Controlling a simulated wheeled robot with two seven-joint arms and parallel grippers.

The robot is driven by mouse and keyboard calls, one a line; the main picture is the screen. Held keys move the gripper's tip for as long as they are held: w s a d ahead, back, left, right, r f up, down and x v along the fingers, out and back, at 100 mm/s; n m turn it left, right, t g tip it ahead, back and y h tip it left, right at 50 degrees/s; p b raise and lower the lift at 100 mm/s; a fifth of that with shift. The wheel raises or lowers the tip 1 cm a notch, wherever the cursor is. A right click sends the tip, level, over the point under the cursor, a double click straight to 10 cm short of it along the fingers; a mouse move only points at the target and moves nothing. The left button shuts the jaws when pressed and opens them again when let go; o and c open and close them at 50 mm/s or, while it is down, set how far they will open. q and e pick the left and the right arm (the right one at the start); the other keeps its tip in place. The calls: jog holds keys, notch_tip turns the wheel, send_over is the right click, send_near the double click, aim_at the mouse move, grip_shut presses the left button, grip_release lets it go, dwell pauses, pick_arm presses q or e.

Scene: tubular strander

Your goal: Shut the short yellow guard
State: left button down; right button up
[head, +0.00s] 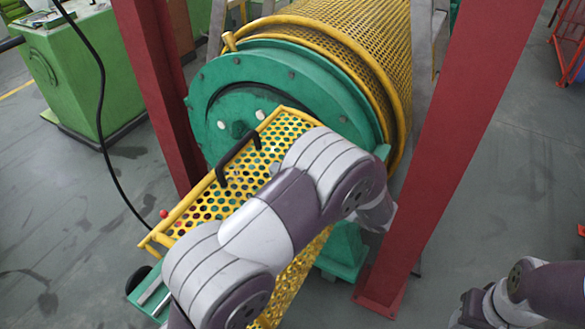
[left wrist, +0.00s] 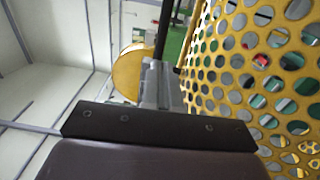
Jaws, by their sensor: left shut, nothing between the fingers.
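The short yellow guard (head: 205,203) is a perforated yellow cover in front of the green drum end, with a black handle (head: 238,160) on its upper face. My left arm crosses over it and hides much of its right side. I cannot tell how far the guard stands open. My left gripper (head: 383,215) is beyond the guard's right side, near the right red post, and mostly hidden by the wrist. In the left wrist view the fingers (left wrist: 160,82) are shut and empty, with the perforated yellow sheet (left wrist: 235,75) close at their right. Contact cannot be told.
A longer yellow mesh guard (head: 345,40) covers the drum behind the green end disc (head: 235,105). Red posts stand left (head: 160,90) and right (head: 450,140). A green cabinet (head: 85,70) with a hanging black cable is at upper left.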

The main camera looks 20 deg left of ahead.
aim_at(236, 154)
pick_arm(q)
jog(key=a+p, duration=0.1)
jog(key=a, duration=0.2)
jog(key=a+p, duration=0.1)
jog(key=a, duration=0.2)
jog(key=shift+w+a+r, duration=0.1)
jog(key=shift+a+r, duration=0.1)
jog(key=shift+a, duration=0.15)
jog(key=shift+w+a+p, duration=0.35)
jog(key=shift+a+p, duration=0.1)
jog(key=shift+a, duration=0.25)
jog(key=shift+s+a+f, duration=0.15)
jog(key=shift+s+a, duration=0.1)
jog(key=shift+a, duration=0.1)
jog(key=shift+d, duration=0.1)
pick_arm(e)
jog(key=r, duration=0.3)
jog(key=shift+s+a+r, duration=0.15)
jog(key=shift+a+r, duration=0.2)
pick_arm(q)
jog(key=shift+w, duration=0.1)
